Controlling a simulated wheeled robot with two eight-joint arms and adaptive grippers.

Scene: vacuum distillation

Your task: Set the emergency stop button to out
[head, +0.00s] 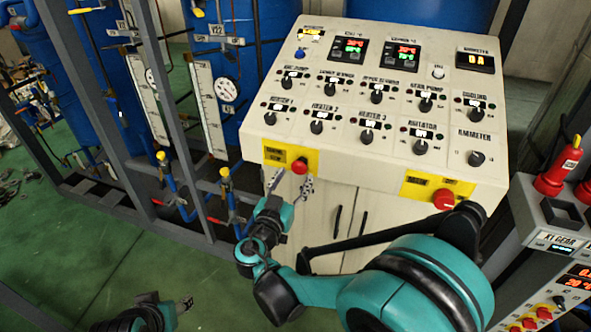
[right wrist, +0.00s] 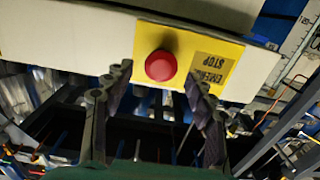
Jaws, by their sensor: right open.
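The emergency stop button (head: 299,166) is a red knob on a yellow plate at the left of the control cabinet's front edge. In the right wrist view the red button (right wrist: 160,65) shows beside upside-down "EMERGENCY STOP" lettering. My right gripper (head: 290,184) is open just in front of and below this button. In the right wrist view the button appears between the tips of my right gripper (right wrist: 159,78), with no clear contact. Whether the button is in or out cannot be told. My left gripper (head: 181,304) is low at the bottom left, away from the cabinet; its jaw state is unclear.
A second red button (head: 443,199) sits on a yellow plate at the right of the cabinet (head: 350,165). Several black knobs (head: 420,147) fill its sloped top. A metal frame (head: 168,120) with pipes stands left. A smaller instrument (head: 555,215) stands right. Green floor (head: 100,250) is open at lower left.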

